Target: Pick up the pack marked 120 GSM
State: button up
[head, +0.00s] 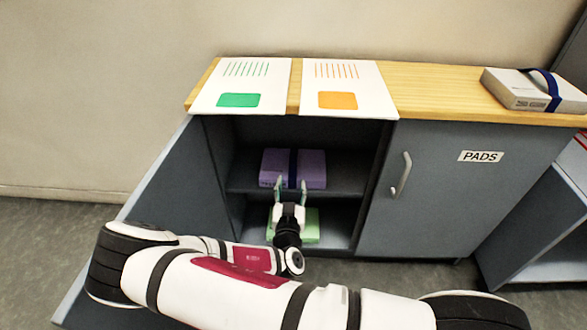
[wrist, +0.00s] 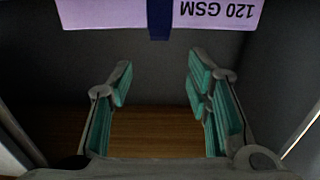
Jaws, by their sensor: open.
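The pack marked 120 GSM (wrist: 215,14) is lilac with a dark blue band; its label reads upside down at the top edge of the wrist view. In the head view the purple pack (head: 312,168) with a dark band lies on the upper shelf of the open cabinet. My gripper (head: 291,187) is open and empty in front of the cabinet, overlapping the pack's lower front in the head view. In the wrist view my gripper (wrist: 160,78) has its teal-padded fingers apart, with the pack beyond the fingertips and not between them.
A green pack (head: 310,228) lies on the lower shelf, partly behind my gripper. The cabinet's left door (head: 150,190) stands open; the right door marked PADS (head: 450,200) is shut. Two printed sheets and a grey pack (head: 525,92) with a blue band lie on the wooden top.

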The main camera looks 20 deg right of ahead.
aim_at(293, 159)
jog(key=b+x, duration=0.1)
jog(key=x, duration=0.6)
jog(key=shift+f, duration=0.1)
jog(key=b+x, duration=0.1)
jog(key=x, duration=0.1)
jog(key=b+x, duration=0.1)
jog(key=x, duration=0.1)
jog(key=shift+w+f, duration=0.1)
jog(key=shift+f, duration=0.15)
jog(key=shift+w+d+b, duration=0.2)
jog(key=shift+w+b, duration=0.1)
jog(key=shift+w, duration=0.2)
jog(key=shift+r, duration=0.1)
grip_shut()
jog(key=shift+r, duration=0.15)
